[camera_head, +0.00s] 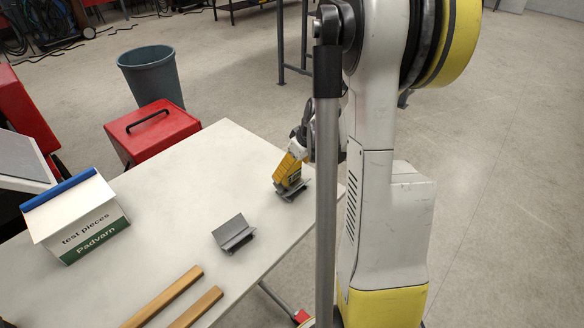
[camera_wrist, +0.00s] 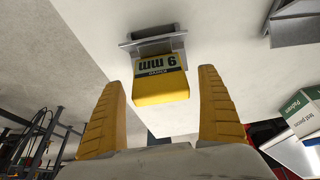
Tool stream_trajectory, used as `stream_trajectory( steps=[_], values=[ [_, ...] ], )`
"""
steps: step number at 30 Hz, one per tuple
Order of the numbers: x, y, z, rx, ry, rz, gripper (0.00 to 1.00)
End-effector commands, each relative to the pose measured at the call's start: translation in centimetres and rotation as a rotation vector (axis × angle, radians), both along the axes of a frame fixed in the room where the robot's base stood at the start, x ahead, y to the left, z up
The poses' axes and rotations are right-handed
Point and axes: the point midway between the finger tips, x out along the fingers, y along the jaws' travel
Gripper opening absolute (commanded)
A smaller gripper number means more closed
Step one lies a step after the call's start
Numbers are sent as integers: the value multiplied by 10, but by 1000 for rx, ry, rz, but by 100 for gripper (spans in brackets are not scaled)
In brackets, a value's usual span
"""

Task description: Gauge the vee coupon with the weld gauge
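The weld gauge (camera_wrist: 162,85) is a yellow block with a "9 mm" label, upside down in the wrist view. It stands at a grey metal coupon (camera_wrist: 150,43) and appears to touch it. My gripper (camera_wrist: 160,82) is open, its yellow fingers on either side of the gauge with a visible gap to each. In the head view my gripper (camera_head: 287,168) is over this coupon (camera_head: 293,192) near the table's right edge. A second grey coupon (camera_head: 233,234), with two plates meeting at an angle, lies nearer the table's middle. It also shows in the wrist view (camera_wrist: 300,24).
The pale table (camera_head: 190,190) bears a "test pieces" box (camera_head: 85,218) at the left and two wooden strips (camera_head: 165,297) at the front. A red case (camera_head: 152,130) stands at its far left edge, a grey bin (camera_head: 152,76) beyond. The table's middle is clear.

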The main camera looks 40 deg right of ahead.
Motion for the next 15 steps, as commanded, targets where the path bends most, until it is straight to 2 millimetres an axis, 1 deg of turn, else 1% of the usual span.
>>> stream_trajectory(
  steps=[5,8,11,15],
  values=[
    [0,0,0,0,0,0,87],
    [-2,0,3,0,0,0,87],
    [-6,0,14,0,0,-1,87],
    [-18,0,40,-1,0,-1,87]
  ],
)
